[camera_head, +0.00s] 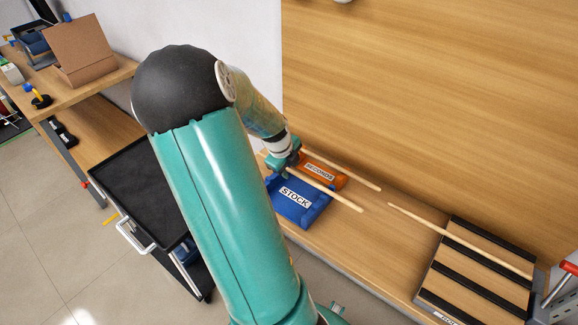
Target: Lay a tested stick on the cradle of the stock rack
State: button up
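The blue stock rack (291,210), labelled STOCK, stands on the wooden bench. The orange rack (337,179), labelled SECONDS, is just behind it. One pale wooden stick (335,195) runs over the stock rack, from my gripper's area out to the right. A second stick (355,177) runs across the seconds rack. A third stick (455,238) lies with its right part over the striped board at the right. My gripper (284,164) is low at the left end of the racks; its fingers are too small and covered to tell whether they hold the near stick.
The board with black strips (470,285) sits at the bench's right end, beside a red-handled item (566,283). A wooden back panel (440,110) rises behind the bench. A black-topped cart (140,190) stands at left, near a side table with a cardboard box (82,52).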

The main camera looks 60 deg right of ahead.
jog(key=shift+r, duration=0.1)
jog(key=v, duration=1.3)
jog(key=shift+r, duration=0.3)
jog(key=shift+a, duration=0.15)
jog(key=w+a+r+n+t+y, duration=0.15)
jog(key=w+a+n, duration=0.25)
jog(key=a+n, duration=0.45)
jog(key=w+a+r+n+t+y, duration=0.1)
jog(key=w+a+n+t+y, duration=0.15)
jog(key=a+n, duration=0.65)
jog(key=s+a+r+n+t, duration=0.1)
jog(key=s+a+r+n, duration=0.1)
jog(key=a+n, duration=0.8)
jog(key=s+a+r+n+t, duration=0.1)
jog(key=s+a+r+n, duration=0.2)
jog(key=a+n, duration=0.7)
notch_tip(320, 180, up, 2)
jog(key=shift+a+r, duration=0.1)
jog(key=shift+a, duration=0.95)
